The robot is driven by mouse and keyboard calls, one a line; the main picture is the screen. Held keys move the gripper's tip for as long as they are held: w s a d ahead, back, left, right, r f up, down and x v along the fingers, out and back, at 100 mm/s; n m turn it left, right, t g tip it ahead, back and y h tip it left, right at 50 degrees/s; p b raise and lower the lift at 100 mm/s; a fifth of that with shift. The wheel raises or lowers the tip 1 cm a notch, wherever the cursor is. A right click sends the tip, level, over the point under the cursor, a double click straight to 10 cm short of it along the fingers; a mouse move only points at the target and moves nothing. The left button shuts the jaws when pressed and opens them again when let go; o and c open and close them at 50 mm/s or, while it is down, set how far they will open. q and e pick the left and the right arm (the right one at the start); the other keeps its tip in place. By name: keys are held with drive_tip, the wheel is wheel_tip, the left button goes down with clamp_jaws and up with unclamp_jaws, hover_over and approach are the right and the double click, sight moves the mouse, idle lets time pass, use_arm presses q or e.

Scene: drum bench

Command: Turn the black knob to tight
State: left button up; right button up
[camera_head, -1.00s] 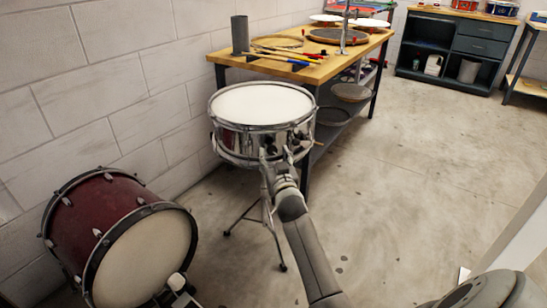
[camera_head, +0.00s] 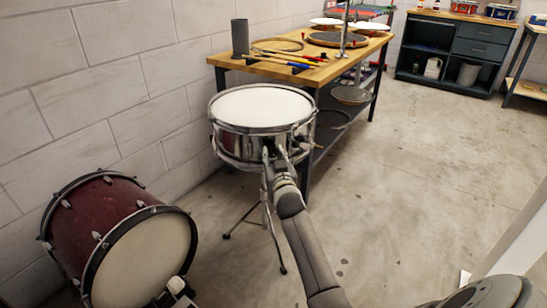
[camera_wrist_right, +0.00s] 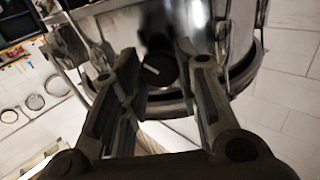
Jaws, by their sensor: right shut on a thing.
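The snare drum (camera_head: 262,107) has a white head and a chrome shell and stands on a tripod stand (camera_head: 268,215). The black knob (camera_wrist_right: 160,70) with a short white mark is on the side of its shell in the right wrist view. My right gripper (camera_head: 277,150) is at the near side of the drum. The knob is mostly hidden by the gripper in the head view. My left gripper is not seen.
A dark red bass drum (camera_head: 110,240) lies on its side at the lower left. A brick wall (camera_head: 90,80) runs along the left. The floor on the right is open.

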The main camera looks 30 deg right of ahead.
drive_tip(key=shift+n+p, duration=0.45)
drive_tip(key=shift+n, duration=0.65)
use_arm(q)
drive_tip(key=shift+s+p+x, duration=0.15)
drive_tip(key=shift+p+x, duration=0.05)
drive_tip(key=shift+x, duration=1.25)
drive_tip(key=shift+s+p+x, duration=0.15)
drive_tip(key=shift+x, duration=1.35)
use_arm(e)
drive_tip(key=shift+n, duration=1.8)
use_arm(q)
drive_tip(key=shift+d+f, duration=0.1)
use_arm(e)
drive_tip(key=o, duration=1)
drive_tip(key=shift+o, duration=0.2)
drive_tip(key=v, duration=1.2)
